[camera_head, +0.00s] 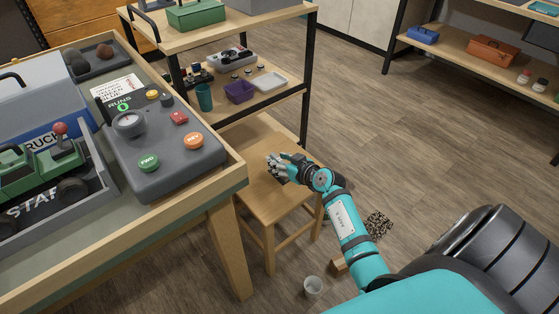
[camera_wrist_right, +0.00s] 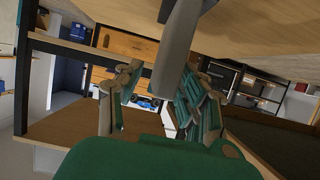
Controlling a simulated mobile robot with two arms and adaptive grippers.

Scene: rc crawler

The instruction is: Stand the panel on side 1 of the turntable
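A grey control box (camera_head: 165,150) with a green FWD button, an orange REV button and a dial lies on the workbench; I cannot tell if it is the task's panel. I make out no turntable and no numbered side. My right gripper (camera_head: 277,166) is over the wooden stool (camera_head: 262,190), beside the workbench. In the right wrist view its fingers (camera_wrist_right: 158,98) are spread apart, with no object visibly clamped. A grey bar (camera_wrist_right: 182,45) crosses in front there; I cannot tell what it belongs to. My left gripper is out of view.
The workbench (camera_head: 235,172) also carries a green crawler vehicle (camera_head: 45,165) in a grey tray. A wooden shelf (camera_head: 225,35) behind the stool holds a purple bin (camera_head: 239,92) and a white tray (camera_head: 270,80). Open floor lies to the right.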

